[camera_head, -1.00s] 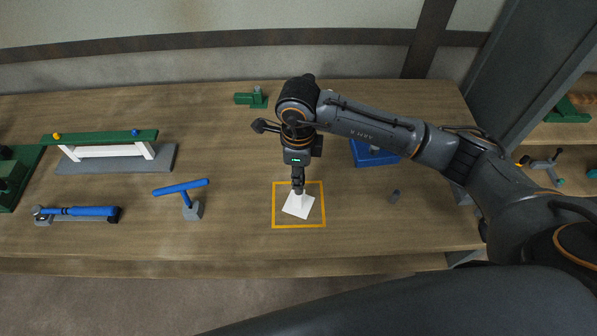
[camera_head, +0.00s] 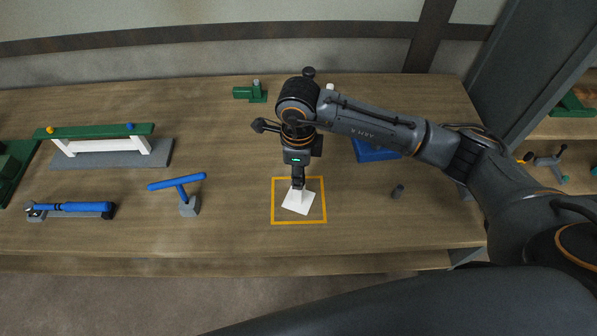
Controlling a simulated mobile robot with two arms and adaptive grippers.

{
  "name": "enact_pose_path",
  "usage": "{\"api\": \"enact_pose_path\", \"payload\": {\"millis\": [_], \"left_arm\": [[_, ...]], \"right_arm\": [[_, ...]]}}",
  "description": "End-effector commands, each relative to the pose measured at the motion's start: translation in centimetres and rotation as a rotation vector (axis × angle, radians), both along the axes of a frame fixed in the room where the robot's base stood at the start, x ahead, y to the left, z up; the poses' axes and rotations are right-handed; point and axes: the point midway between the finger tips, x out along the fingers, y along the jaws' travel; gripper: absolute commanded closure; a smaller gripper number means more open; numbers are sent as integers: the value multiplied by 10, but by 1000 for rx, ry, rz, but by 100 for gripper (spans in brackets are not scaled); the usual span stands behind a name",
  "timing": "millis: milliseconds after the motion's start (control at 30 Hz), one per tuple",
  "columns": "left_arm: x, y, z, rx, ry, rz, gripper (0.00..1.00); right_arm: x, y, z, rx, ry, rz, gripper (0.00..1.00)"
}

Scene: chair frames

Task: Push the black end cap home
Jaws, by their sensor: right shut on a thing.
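My right gripper (camera_head: 297,184) is shut on a white piece with a flat, square lower plate (camera_head: 298,202), inside the orange square outline on the bench. A blue bar (camera_head: 72,207) lies in a grey holder at the far left, with a black piece (camera_head: 107,210) at its right end. A small dark grey cylinder (camera_head: 398,191) stands alone on the bench to the right of the square. I cannot tell which of these two dark pieces is the end cap, or how far the black piece is seated. My left gripper is out of view.
A blue T-shaped part in a grey block (camera_head: 189,207) stands left of the square. A green-topped white frame (camera_head: 97,133) is further left. A green block (camera_head: 250,94) is at the back. A blue bin (camera_head: 370,152) is partly behind my right arm.

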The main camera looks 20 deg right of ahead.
Motion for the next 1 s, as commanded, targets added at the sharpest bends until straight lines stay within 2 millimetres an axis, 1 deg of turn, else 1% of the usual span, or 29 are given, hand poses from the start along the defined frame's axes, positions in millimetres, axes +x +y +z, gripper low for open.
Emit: {"api": "enact_pose_path", "payload": {"millis": [100,467,500,600,867,1000], "left_arm": [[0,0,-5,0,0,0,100],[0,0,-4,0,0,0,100],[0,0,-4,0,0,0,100],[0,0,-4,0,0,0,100],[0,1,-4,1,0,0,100],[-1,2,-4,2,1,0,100]], "right_arm": [[0,0,-4,0,-1,0,100],[0,0,-4,0,0,0,100],[0,0,-4,0,0,0,67],[0,0,-4,0,0,0,48],[0,0,-4,0,0,0,48],[1,0,3,1,-3,-1,48]]}}
